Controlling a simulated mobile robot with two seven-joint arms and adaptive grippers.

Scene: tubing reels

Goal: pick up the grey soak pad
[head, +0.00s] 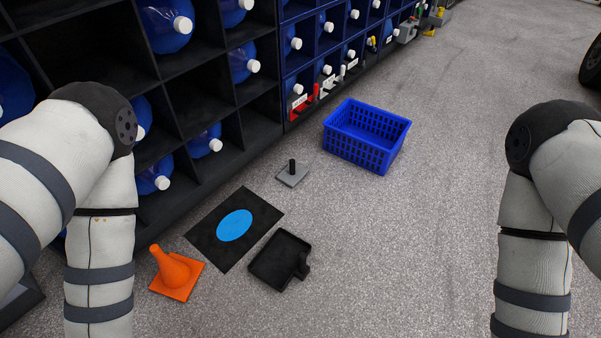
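I cannot make out a thing that is plainly a grey soak pad. A dark, flat square mat (209,245) with a blue disc (234,225) on it lies on the floor in the head view. A small grey square plate (291,177) with an upright black peg lies beyond it, towards the blue basket. Both my arms reach down out of the bottom of the picture, one on each side. Neither gripper is in view, so what they hold does not show.
An orange cone (175,272) and a black tray (281,261) flank the mat. A blue basket (366,137) stands farther off. A dark rack (179,94) with blue bottles runs along the left. The speckled floor (430,220) to the right is clear; a wheel (592,65) shows at far right.

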